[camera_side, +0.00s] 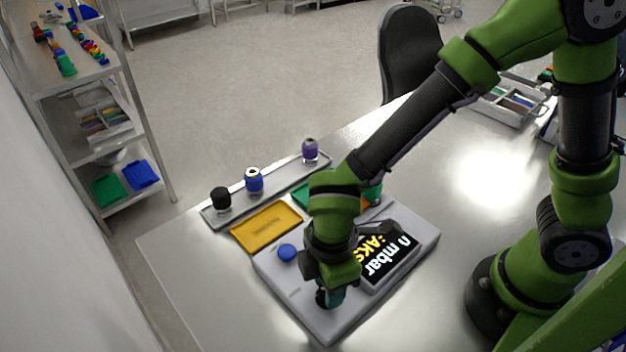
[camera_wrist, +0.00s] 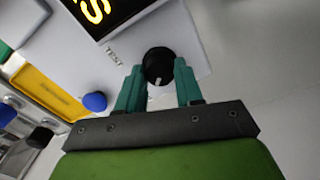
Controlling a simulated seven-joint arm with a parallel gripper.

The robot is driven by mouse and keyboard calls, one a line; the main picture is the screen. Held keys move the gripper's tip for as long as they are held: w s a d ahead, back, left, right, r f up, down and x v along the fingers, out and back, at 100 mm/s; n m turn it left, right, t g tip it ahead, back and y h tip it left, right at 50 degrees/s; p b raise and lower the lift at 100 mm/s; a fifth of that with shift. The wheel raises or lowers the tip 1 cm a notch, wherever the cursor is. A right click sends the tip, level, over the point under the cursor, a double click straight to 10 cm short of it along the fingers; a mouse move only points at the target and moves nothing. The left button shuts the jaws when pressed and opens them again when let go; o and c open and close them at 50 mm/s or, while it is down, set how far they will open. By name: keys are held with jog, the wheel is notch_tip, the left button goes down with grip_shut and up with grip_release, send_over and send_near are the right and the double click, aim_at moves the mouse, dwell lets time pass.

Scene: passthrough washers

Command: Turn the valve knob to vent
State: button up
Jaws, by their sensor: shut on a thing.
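The valve knob (camera_wrist: 158,65) is a round black knob with a white pointer mark, set on a light grey console (camera_side: 323,327). In the wrist view the mark lies at the knob's lower edge, toward my gripper's base. My gripper (camera_wrist: 159,78) has teal fingers on both sides of the knob and is shut on it. In the side view my gripper (camera_side: 329,296) is low over the console's near corner, and it hides most of the knob. The console's dark display (camera_side: 385,257) shows yellow and white text, partly covered by my arm.
A blue button (camera_side: 287,252) sits on the console, left of my gripper. A yellow tray (camera_side: 266,228) lies behind it. A grey rack (camera_side: 235,213) holds black, blue and purple-topped pieces. The table's front left is clear.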

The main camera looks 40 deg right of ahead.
jog(key=shift+r, duration=0.1)
dwell(0.3)
jog(key=o, duration=1)
jog(key=shift+o, duration=0.2)
notch_tip(320, 180, up, 17)
